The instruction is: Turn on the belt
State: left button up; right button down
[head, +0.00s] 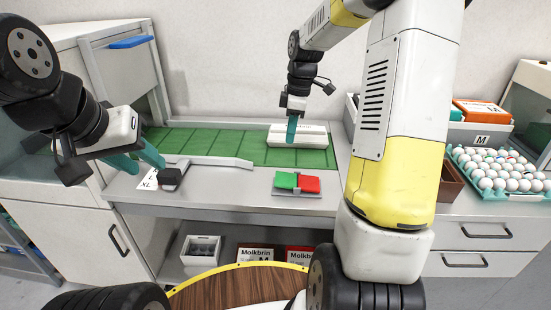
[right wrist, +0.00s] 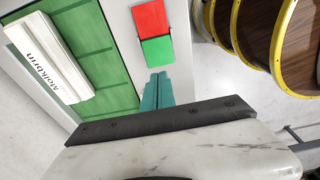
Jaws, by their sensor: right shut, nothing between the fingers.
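The switch box has a green button (head: 285,180) on the left and a red button (head: 306,184) on the right. It sits on the grey counter in front of the green belt (head: 220,150). My right gripper (head: 291,139) is shut and empty, pointing down behind the switch, apart from it. In the right wrist view its teal fingers (right wrist: 157,90) are together, with the green button (right wrist: 157,50) just beyond them and the red button (right wrist: 150,18) farther off. My left gripper (head: 150,167) is open and empty over the left of the counter.
A white Molkbrin carton (head: 297,140) lies on the belt near its right end, beside my right gripper. An egg tray (head: 500,190) full of white eggs stands at the right.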

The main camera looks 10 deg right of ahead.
aim_at(282, 178)
jog(key=f, duration=0.4)
jog(key=a+f, duration=0.1)
jog(key=f, duration=0.9)
jog(key=shift+w+a, duration=0.25)
jog(key=shift+a, duration=0.05)
jog(key=shift+a, duration=0.1)
